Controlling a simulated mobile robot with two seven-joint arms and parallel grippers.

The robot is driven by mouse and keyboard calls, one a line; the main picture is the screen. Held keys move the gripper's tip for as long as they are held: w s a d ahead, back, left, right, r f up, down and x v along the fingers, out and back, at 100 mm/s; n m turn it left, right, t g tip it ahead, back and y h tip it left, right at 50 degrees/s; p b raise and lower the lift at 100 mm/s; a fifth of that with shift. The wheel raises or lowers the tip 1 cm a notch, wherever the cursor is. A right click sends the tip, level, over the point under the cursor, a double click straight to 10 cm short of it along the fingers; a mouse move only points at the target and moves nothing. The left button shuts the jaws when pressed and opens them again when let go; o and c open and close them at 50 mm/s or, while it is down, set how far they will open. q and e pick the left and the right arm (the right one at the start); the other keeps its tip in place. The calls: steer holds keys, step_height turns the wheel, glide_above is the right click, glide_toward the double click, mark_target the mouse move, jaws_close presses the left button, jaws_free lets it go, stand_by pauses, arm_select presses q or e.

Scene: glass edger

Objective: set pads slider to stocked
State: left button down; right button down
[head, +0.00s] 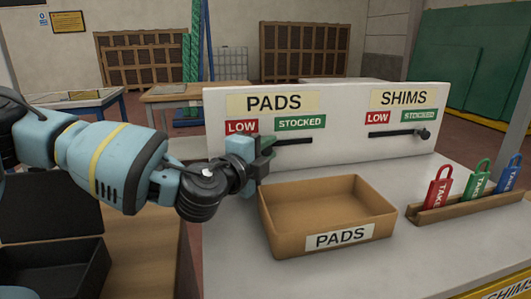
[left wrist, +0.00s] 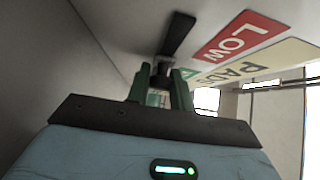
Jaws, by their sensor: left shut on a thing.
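The white panel carries a PADS label (head: 273,102) with a red LOW tag (head: 241,127) on the left and a green STOCKED tag (head: 300,123) on the right. Below them runs the dark pads slider slot (head: 296,141), which also shows in the left wrist view (left wrist: 178,35). My left gripper (head: 264,158) is at the panel, below and between the tags. In the left wrist view its fingers (left wrist: 163,88) are closed on the slider knob (left wrist: 163,71). The head view hides the knob behind the gripper. My right gripper is out of view.
A brown PADS bin (head: 350,235) stands on the grey table just right of my left gripper. The shims slider knob (head: 424,133) is at its slot's right end. A wooden rack (head: 455,205) with red, green and blue tags stands at the right.

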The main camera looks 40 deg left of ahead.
arm_select(q)
steer(key=c, duration=1.3)
jaws_free()
steer(key=shift+s+d, duration=0.15)
steer(key=shift+s, duration=1.85)
steer(key=shift+s+d, duration=0.15)
steer(key=shift+s, duration=1.8)
steer(key=shift+o, duration=0.3)
